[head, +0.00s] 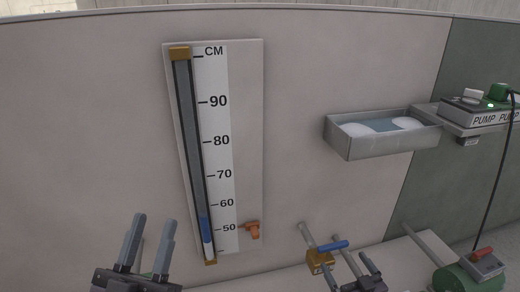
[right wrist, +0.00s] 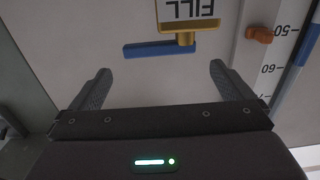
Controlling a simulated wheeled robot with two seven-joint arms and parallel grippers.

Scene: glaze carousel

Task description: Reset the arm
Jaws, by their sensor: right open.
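My left gripper (head: 152,228) is at the bottom left of the head view, empty, its two fingers upright and apart. My right gripper (head: 357,263) is at the bottom, right of centre, in front of the wall. In the right wrist view its open fingers (right wrist: 158,85) have nothing between them. A brass valve (head: 318,262) with a blue lever (head: 330,246) is just left of my right gripper. In the right wrist view the blue lever (right wrist: 160,49) lies beyond the fingertips, apart from them, below a FILL label (right wrist: 188,9).
A tall gauge (head: 216,150) marked in CM hangs on the wall, with blue low in its tube and an orange marker (head: 253,230) near 50. A grey trough (head: 372,143) and a pump box (head: 475,112) are at the right. A red-switched box (head: 484,263) stands at the lower right.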

